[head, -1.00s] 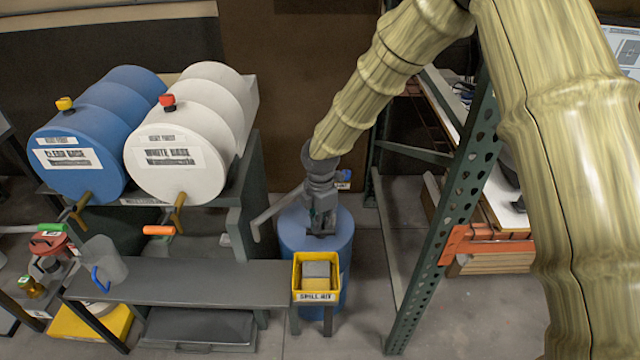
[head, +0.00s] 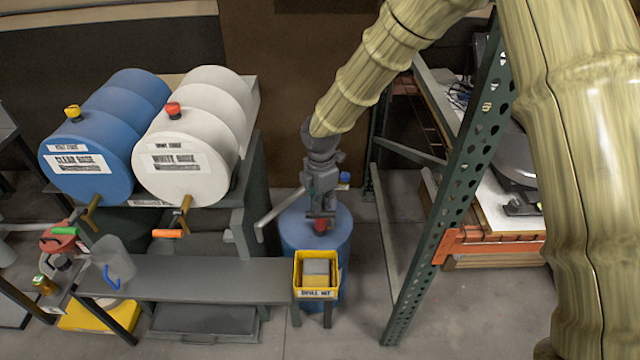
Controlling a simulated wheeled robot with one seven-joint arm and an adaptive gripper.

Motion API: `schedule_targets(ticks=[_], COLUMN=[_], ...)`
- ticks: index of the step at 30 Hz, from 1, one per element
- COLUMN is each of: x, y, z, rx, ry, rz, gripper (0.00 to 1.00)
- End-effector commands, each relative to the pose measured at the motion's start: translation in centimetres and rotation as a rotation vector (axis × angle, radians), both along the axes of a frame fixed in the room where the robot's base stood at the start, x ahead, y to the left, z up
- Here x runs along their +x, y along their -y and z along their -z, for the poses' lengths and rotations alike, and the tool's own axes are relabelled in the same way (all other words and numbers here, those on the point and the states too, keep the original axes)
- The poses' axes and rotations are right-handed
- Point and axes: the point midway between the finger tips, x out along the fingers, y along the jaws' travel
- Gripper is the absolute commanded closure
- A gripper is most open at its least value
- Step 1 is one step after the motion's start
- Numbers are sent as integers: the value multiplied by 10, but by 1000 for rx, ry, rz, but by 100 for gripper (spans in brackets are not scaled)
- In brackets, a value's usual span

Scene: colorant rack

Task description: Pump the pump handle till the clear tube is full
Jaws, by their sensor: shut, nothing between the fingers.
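My gripper (head: 320,212) is shut and empty, pointing down over the blue drum (head: 291,232) at center. A small red part (head: 320,226) shows just at its fingertips; I cannot tell whether they touch. A small device with a red top (head: 58,244) and a green grip (head: 62,228) stands at the far left. I cannot tell for certain which part is the pump handle. I cannot make out a clear tube. A translucent jug (head: 113,258) with a blue handle stands at the left of the bench.
A blue barrel (head: 85,183) and a white barrel (head: 180,185) lie on a rack. A grey bench (head: 200,280) runs below them. A yellow spill kit bin (head: 317,291) stands before the drum. A green rack post (head: 440,190) rises close right of my arm.

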Motion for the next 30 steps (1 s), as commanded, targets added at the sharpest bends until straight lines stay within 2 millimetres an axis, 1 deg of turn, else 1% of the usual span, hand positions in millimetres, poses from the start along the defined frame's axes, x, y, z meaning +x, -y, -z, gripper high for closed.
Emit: schedule_targets(ticks=[1, 16, 19, 30], x=[-1, -1, -1, -1], y=[0, 0, 0, 0], z=[-8, -52, -56, -55], rx=[0, 0, 0, 0], ry=[-1, -1, -1, -1], rz=[0, -1, -1, 0], gripper=[100, 100, 100, 100])
